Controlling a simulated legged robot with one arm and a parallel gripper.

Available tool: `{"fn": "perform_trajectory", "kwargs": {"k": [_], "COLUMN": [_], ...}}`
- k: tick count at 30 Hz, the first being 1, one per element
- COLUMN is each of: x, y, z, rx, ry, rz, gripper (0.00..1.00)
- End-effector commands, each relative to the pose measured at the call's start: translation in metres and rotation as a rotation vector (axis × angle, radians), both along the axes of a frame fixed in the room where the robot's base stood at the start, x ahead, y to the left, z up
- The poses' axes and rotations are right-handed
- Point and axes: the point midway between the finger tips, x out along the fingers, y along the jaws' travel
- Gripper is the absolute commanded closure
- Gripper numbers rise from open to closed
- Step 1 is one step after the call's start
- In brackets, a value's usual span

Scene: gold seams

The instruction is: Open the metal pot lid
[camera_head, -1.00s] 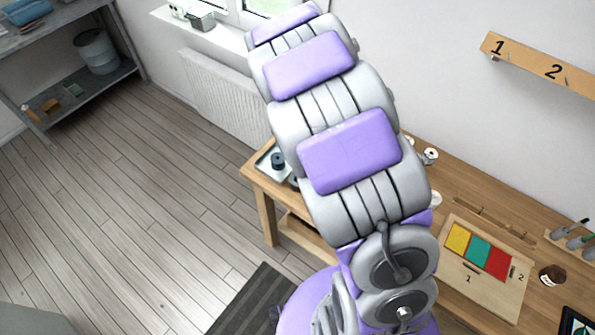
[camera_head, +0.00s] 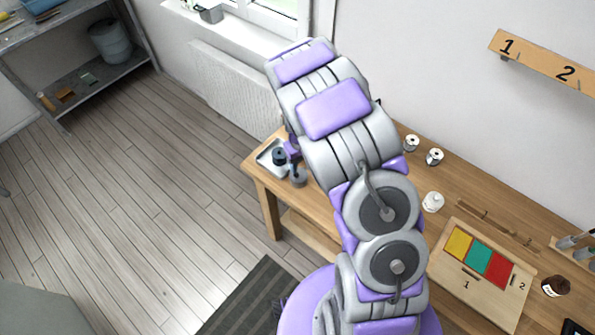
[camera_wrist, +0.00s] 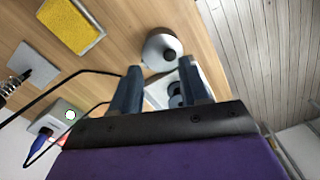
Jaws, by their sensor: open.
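The metal pot (camera_wrist: 158,43) is a round grey vessel with a dark knob (camera_wrist: 170,55) on its lid, standing on the wooden table. It also shows small at the table's left end in the head view (camera_head: 298,179). The lid looks seated on the pot. My gripper (camera_wrist: 160,70) is open and empty, with its two dark fingers pointing toward the pot. In the wrist view the pot lies just beyond and between the fingertips. The gap from fingertips to knob cannot be judged exactly. In the head view my arm mostly hides the gripper.
A white tray (camera_head: 268,163) with a dark round item stands beside the pot. The wrist view shows a yellow sponge (camera_wrist: 72,25) in a holder, a grey pad (camera_wrist: 34,64) and a cabled device (camera_wrist: 62,118). A coloured board (camera_head: 456,275) and small jars are farther right.

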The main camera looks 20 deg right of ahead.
Motion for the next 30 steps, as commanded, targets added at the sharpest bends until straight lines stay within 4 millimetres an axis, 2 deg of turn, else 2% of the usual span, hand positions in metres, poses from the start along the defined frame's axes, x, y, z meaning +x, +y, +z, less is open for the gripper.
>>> {"fn": "perform_trajectory", "kwargs": {"k": [3, 10, 22, 30], "x": [0.0, 0.001, 0.001, 0.001], "y": [0.008, 0.019, 0.004, 0.01], "z": [-0.022, -0.047, -0.051, -0.051], "rx": [-0.009, -0.017, -0.003, -0.01], "ry": [-0.001, 0.002, -0.003, -0.004], "rz": [0.002, 0.004, 0.003, 0.002], "gripper": [0.55, 0.55, 0.55, 0.81]}}
